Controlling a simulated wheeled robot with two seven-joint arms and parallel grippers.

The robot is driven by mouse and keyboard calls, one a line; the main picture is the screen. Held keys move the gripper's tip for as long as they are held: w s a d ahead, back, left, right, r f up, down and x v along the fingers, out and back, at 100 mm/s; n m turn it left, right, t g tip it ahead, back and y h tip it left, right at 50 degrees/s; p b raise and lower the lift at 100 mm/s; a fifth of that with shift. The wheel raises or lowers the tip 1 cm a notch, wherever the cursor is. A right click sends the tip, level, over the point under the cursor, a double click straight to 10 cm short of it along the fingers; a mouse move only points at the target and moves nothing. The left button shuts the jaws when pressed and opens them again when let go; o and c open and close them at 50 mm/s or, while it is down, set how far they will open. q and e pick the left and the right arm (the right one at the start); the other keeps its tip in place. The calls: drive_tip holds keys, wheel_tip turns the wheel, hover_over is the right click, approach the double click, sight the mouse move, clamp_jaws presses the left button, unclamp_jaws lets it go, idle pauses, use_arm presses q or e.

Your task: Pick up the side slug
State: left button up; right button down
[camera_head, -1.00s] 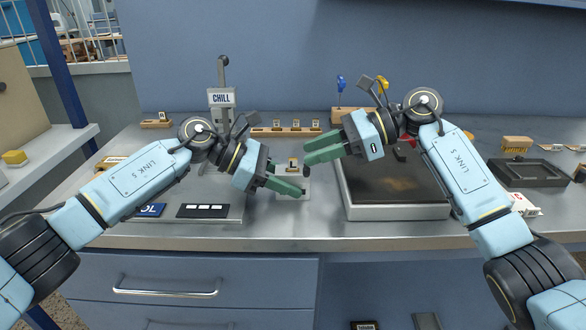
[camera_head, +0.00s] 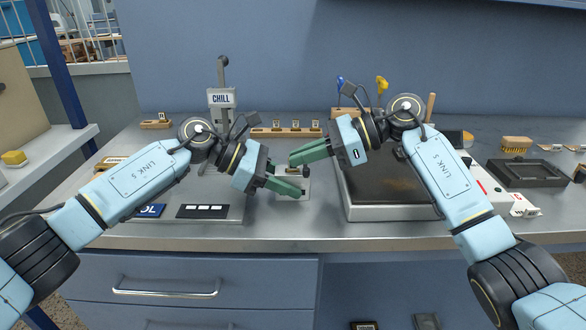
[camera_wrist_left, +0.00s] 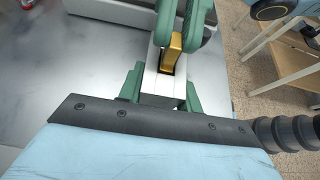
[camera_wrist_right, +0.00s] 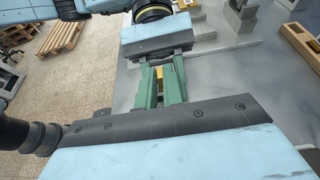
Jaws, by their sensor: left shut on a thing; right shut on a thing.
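A small gold-coloured slug (camera_wrist_left: 173,52) stands in a pale grey holder (camera_wrist_left: 165,88) in the left wrist view. It looks like the side slug. My right gripper (camera_head: 292,160) comes in from above with its green fingers around the slug, shut on it; the right wrist view shows gold (camera_wrist_right: 158,83) between those fingers. My left gripper (camera_head: 302,190) is lower and nearer, with its green fingers shut on the holder from both sides. In the head view the slug is hidden behind the right fingers. I cannot tell whether the slug is clear of the holder.
A CHILL stand (camera_head: 221,98) is behind my left arm. A wooden rack (camera_head: 287,132) lies at the back. A hot-plate-like tray (camera_head: 398,212) is under my right arm. A dark frame (camera_head: 527,173) lies at the right. The front bench strip is clear.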

drive_tip(key=shift+r, duration=0.1)
wheel_tip(320, 180, up, 10)
idle(0.4)
use_arm(q)
drive_tip(key=o, duration=0.8)
drive_tip(key=shift+o, duration=0.2)
